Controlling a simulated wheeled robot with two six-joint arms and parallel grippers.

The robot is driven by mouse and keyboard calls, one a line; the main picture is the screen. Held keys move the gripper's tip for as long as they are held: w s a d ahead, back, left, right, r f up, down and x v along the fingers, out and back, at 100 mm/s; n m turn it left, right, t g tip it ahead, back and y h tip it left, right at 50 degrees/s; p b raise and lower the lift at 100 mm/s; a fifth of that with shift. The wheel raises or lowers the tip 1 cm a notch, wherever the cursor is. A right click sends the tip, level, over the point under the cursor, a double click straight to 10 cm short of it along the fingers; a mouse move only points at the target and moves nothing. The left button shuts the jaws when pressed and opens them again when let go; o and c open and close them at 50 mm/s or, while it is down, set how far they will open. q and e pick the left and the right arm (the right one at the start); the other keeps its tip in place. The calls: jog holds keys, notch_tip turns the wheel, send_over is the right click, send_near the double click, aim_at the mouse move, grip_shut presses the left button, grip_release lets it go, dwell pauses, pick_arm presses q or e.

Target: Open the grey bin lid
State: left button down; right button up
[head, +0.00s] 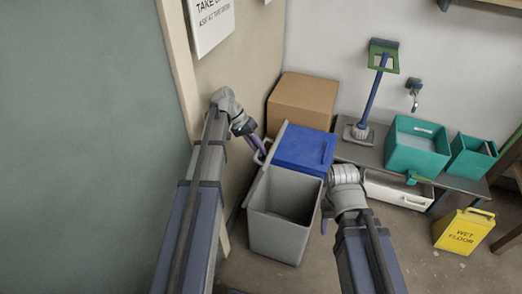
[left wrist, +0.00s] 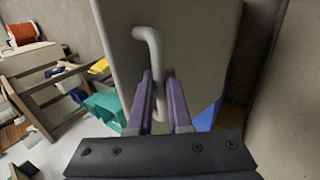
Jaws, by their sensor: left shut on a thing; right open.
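The grey bin (head: 279,227) stands on the floor in front of the blue-lidded bin. Its opening shows, and its grey lid (head: 267,165) stands raised, seen nearly edge-on along the left side of the opening. In the left wrist view the lid's flat face (left wrist: 190,40) carries a pale curved handle (left wrist: 150,45). My left gripper (head: 262,153) is shut on the handle, its purple fingers (left wrist: 160,100) on either side of the bar. My right gripper (head: 325,215) is open beside the grey bin's right side, partly hidden by its own wrist.
A blue-lidded bin (head: 305,148) stands right behind the grey bin. A cardboard box (head: 302,101) is further back. A low bench at right holds teal tubs (head: 416,145) and a white drawer (head: 398,190). A yellow wet floor sign (head: 463,231) stands at right.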

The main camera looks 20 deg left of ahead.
pick_arm(q)
jog(key=shift+w, duration=0.15)
jog(key=c, duration=0.8)
grip_release()
jog(key=shift+c, duration=0.2)
jog(key=shift+r, duration=0.1)
notch_tip(320, 180, up, 10)
jog(key=p, duration=1)
